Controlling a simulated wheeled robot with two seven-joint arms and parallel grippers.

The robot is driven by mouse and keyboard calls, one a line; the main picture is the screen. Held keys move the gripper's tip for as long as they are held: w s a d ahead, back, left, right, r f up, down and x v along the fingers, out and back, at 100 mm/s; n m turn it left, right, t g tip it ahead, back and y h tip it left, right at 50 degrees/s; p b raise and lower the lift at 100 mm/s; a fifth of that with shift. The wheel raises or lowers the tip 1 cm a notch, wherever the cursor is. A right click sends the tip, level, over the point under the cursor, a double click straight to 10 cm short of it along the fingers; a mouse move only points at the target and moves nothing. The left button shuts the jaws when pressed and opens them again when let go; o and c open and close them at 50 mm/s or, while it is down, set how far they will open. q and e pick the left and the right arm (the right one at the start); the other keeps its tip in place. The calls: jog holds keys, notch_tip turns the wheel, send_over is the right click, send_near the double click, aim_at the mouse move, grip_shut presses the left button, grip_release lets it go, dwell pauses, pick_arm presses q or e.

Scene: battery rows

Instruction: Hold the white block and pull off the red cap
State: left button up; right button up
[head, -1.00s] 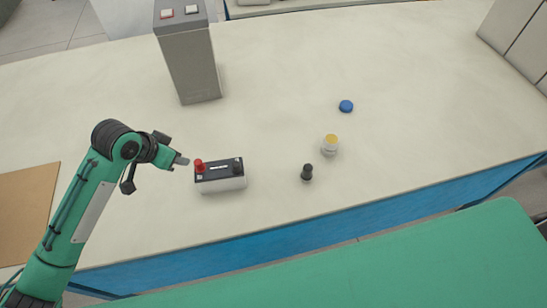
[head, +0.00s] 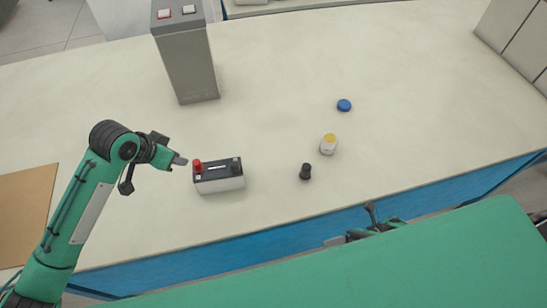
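The white block (head: 222,184) is a small battery with a black top, standing upright on the pale table. The red cap (head: 197,166) sits on its left end, and a black cap (head: 236,163) sits on its right end. My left gripper (head: 180,160) is just left of the red cap, apart from the block as far as I can tell. Its fingers are too small to tell whether they are open or shut. My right gripper (head: 370,217) shows in part at the table's front edge, to the right of the block; its opening cannot be made out.
A black-topped small item (head: 306,171), a white jar with a yellow lid (head: 328,144) and a blue disc (head: 344,105) stand right of the block. A grey post with two buttons (head: 187,60) stands behind. A brown board (head: 25,213) lies at left. The table between is clear.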

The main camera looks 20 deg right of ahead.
jog(key=w+a+r+n+t+h, duration=0.15)
jog(key=w+a+r+n, duration=0.35)
jog(key=w, duration=0.7)
jog(key=w+a+r+n+t+h, duration=0.1)
jog(key=w+a+r+n+h, duration=0.15)
jog(key=w+r, duration=0.75)
jog(key=w+a+r+n+t+h, duration=0.1)
jog(key=w+a+r+n, duration=0.3)
jog(key=w, duration=1)
jog(key=g+h, duration=0.2)
send_near(234, 174)
jog(key=w+d+f, duration=0.3)
jog(key=shift+s+a+f+m, duration=0.15)
jog(key=shift+s+f+m, duration=0.05)
jog(key=shift+m, duration=0.25)
jog(key=x, duration=1.3)
jog(key=shift+w+f, duration=0.1)
jog(key=shift+w, duration=0.05)
grip_shut()
